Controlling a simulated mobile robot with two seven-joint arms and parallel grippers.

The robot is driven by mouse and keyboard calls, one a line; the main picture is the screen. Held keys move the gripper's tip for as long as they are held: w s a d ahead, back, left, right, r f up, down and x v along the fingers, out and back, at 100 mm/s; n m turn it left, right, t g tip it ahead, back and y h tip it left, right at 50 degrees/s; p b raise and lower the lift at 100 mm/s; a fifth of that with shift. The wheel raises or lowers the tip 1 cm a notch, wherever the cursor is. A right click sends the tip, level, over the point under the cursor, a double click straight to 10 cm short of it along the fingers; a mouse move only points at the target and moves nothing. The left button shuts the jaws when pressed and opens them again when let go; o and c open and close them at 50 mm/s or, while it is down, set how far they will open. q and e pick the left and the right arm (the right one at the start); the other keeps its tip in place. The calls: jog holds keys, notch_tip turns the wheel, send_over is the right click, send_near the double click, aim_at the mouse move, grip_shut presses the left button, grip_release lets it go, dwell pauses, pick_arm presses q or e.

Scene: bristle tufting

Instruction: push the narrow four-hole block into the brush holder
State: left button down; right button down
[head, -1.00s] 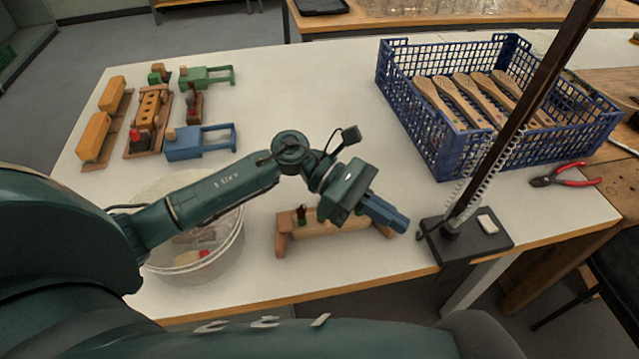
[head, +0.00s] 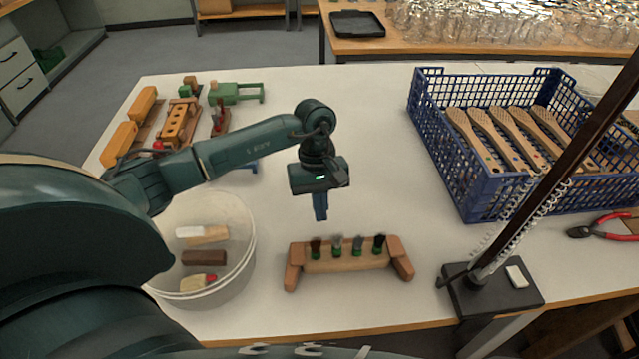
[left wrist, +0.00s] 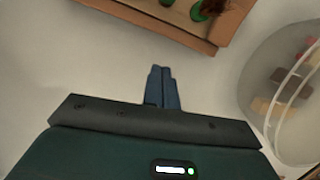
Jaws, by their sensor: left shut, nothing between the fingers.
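A wooden rack (head: 345,265) with raised end pieces stands near the table's front edge and holds several dark tufts with green collars in a row. Its edge also shows at the top of the left wrist view (left wrist: 150,20). An orange-brown block with several holes (head: 179,123) lies on a brown base at the table's far left. I cannot tell for certain which of these are the block and the brush holder. My left gripper (head: 320,208) is shut and empty, pointing down above the table behind the rack and apart from it. Its blue fingers touch in the left wrist view (left wrist: 162,90).
A clear round tub (head: 250,235) with wooden pieces stands left of the rack. A blue crate (head: 450,165) of wooden brushes stands at right. A dark post on a black base (head: 495,290) and red pliers (head: 605,228) are at front right. The middle table is clear.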

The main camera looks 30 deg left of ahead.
aim_at(327, 241)
pick_arm(q)
jog(key=shift+s+d+f+p, duration=0.25)
jog(key=shift+s+d+p, duration=0.15)
jog(key=shift+s+d, duration=0.2)
jog(key=shift+s+d+f+p, duration=0.2)
jog(key=shift+s+d+p, duration=0.15)
jog(key=shift+s+d, duration=0.5)
jog(key=shift+d, duration=0.1)
jog(key=shift+f, duration=0.1)
pick_arm(e)
jog(key=shift+d+r+h, duration=0.25)
jog(key=shift+d+h, duration=0.05)
jog(key=shift+d, duration=0.05)
jog(key=shift+w, duration=0.1)
